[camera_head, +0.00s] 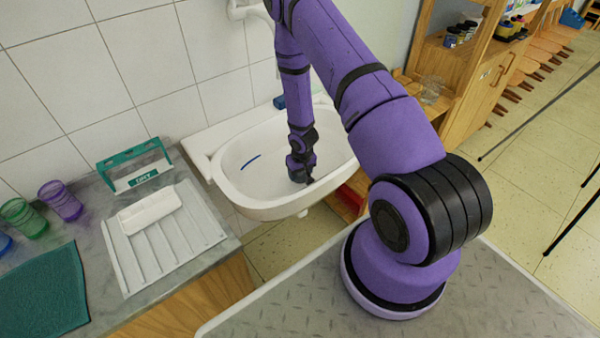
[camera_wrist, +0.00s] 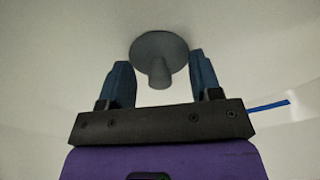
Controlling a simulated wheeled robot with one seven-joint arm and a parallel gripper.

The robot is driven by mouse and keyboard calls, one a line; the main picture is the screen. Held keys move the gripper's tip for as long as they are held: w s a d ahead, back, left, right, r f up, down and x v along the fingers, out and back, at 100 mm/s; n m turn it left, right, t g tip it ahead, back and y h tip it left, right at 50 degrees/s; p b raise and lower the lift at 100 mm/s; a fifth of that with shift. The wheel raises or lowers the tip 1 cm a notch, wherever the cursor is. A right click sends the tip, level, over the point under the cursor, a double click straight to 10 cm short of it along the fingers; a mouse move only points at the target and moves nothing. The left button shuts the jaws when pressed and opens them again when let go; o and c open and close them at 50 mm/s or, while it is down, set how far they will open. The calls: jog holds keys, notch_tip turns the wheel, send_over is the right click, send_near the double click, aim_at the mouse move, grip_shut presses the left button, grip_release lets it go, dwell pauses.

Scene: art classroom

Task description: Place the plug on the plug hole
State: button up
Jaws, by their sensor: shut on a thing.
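The plug (camera_wrist: 158,62), a grey disc with a short stem, is between the two blue fingers of my gripper (camera_wrist: 160,66) in the wrist view. My gripper is shut on it, with the stem pointing towards the wrist camera. In the head view my gripper (camera_head: 303,174) reaches down into the white sink (camera_head: 240,189), low over the basin. The plug is too small or hidden to make out there. The plug hole does not show in either view. I cannot tell whether the plug touches the basin floor.
A thin blue strip (camera_head: 250,162) lies in the basin left of my gripper and also shows in the wrist view (camera_wrist: 268,106). The sink rim surrounds my gripper. Left of the sink, a counter holds a white drying rack (camera_head: 185,240), a green-framed holder (camera_head: 135,165) and cups (camera_head: 60,201).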

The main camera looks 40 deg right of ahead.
jog(key=shift+f, duration=0.15)
jog(key=o, duration=0.9)
notch_tip(320, 180, up, 12)
jog(key=s, duration=0.1)
notch_tip(320, 180, up, 15)
jog(key=h, duration=0.1)
send_over(302, 178)
jog(key=w+a, duration=0.1)
jog(key=w, duration=0.1)
jog(key=s+a+r+t, duration=0.1)
jog(key=s+a+r, duration=0.1)
jog(key=r, duration=0.6)
jog(key=s+a+r+t, duration=0.1)
jog(key=s+a+r, duration=0.1)
jog(key=r, duration=0.5)
jog(key=s+a+r+n+t, duration=0.1)
jog(key=s+a+r, duration=0.3)
jog(key=s+r, duration=0.5)
jog(key=s+a+r+n+y, duration=0.1)
jog(key=s+a+r, duration=0.3)
jog(key=s+r, duration=0.5)
jog(key=s, duration=0.5)
jog(key=shift+t, duration=0.4)
jog(key=shift+s, duration=0.1)
